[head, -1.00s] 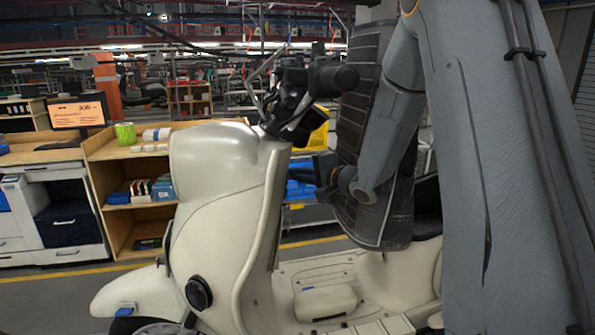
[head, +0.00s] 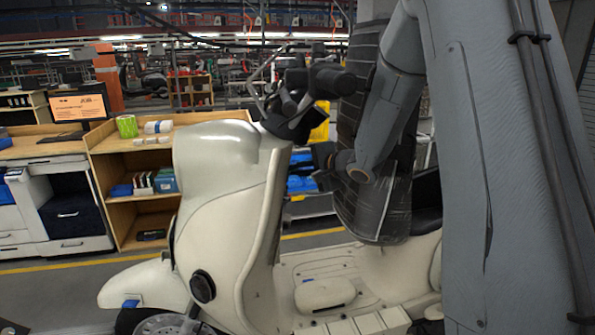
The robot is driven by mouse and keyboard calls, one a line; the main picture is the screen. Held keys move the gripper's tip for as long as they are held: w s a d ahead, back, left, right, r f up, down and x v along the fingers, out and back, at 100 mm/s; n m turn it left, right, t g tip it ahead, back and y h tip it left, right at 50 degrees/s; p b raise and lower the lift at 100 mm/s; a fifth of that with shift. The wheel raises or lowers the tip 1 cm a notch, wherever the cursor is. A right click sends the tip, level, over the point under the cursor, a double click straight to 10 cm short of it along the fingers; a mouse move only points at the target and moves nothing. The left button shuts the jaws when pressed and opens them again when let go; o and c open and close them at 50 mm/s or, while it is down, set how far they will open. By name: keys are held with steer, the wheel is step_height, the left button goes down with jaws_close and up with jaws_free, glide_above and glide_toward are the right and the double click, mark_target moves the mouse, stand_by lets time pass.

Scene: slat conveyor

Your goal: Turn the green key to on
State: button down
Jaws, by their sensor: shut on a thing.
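A cream scooter (head: 225,215) stands in the middle of the head view, with its dark handlebar (head: 318,85) and front shield (head: 262,220) to the left of my arm. My gripper (head: 320,168) is small and dark, just right of the shield, on the rider's side below the handlebar. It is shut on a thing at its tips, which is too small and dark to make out. The green key does not show; the gripper and shield hide that spot.
A wooden shelf (head: 120,185) with boxes and a green roll (head: 127,126) stands behind on the left. Blue bins (head: 302,183) lie behind the gripper. A dark padded column (head: 375,215) stands close behind my forearm.

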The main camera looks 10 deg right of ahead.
steer(key=shift+r+m+g+h, duration=0.15)
steer(key=shift+m+g+h, duration=0.15)
steer(key=shift+g, duration=0.3)
steer(key=c, duration=1.8)
jaws_free()
steer(key=shift+w+r, duration=0.1)
steer(key=b+v, duration=0.1)
steer(key=v, duration=0.7)
steer(key=shift+f, duration=0.2)
steer(key=shift+d, duration=0.15)
